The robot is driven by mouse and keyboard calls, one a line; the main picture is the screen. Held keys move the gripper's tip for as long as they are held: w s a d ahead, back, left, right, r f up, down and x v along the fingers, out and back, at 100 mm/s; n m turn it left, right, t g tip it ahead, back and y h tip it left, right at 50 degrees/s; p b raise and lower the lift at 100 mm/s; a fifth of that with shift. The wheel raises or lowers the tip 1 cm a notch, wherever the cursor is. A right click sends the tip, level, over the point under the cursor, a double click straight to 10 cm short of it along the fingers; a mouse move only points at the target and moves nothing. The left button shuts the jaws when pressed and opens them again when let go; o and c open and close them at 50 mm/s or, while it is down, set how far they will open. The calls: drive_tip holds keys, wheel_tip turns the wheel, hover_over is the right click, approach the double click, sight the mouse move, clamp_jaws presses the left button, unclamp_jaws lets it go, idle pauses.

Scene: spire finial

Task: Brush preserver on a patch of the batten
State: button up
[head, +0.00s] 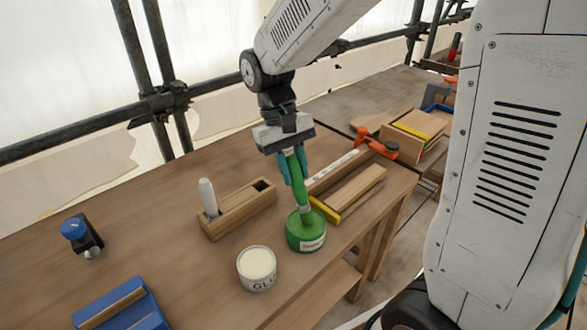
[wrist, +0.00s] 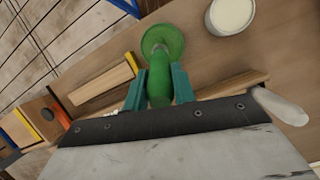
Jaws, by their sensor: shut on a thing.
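My gripper (head: 293,170) is shut on the green handle of a brush (head: 301,186), held nearly upright. The handle also shows between the teal fingers in the wrist view (wrist: 159,85). The lower end of the brush is at the top of a green tin (head: 306,238) with a white label; its bristles are hidden, and I cannot tell how deep they sit. The tin also shows in the wrist view (wrist: 172,38). A pale wooden batten (head: 357,192) with a yellow end piece lies just right of and behind the tin; it also shows in the wrist view (wrist: 98,84).
A white glue pot (head: 257,272) stands left of the tin. A wooden box (head: 240,208) holds a white-handled tool. An orange clamp (head: 377,145) lies behind the batten. A blue-knobbed clamp (head: 84,236) and blue tray (head: 120,307) are at left. The bench's front edge is close to the tin.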

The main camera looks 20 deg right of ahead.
drive_tip(key=shift+r, duration=3.35)
